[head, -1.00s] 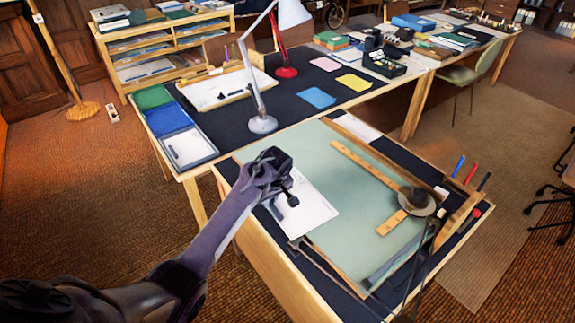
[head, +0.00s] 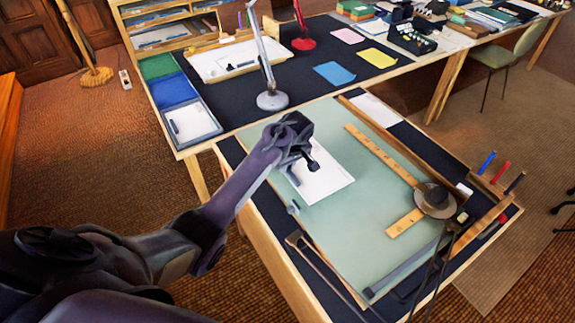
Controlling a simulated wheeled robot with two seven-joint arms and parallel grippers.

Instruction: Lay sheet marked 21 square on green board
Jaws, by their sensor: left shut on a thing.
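The green board (head: 355,238) lies tilted in view on the dark top of the near desk. A white sheet (head: 328,184) lies over the upper left part of the board, close to its left edge. Any number on it is too small to read. My left gripper (head: 302,172) is shut on the left part of the sheet and hides that edge and part of the board's edge. I cannot tell whether the sheet touches the board all over. My right gripper is not in view.
A wooden straightedge (head: 382,156) lies on the board's right side, with a dark round lamp-like head (head: 437,199) over its lower end. A wooden pen rack (head: 488,188) stands at the right. A grey lamp (head: 272,100) stands behind. The board's middle is clear.

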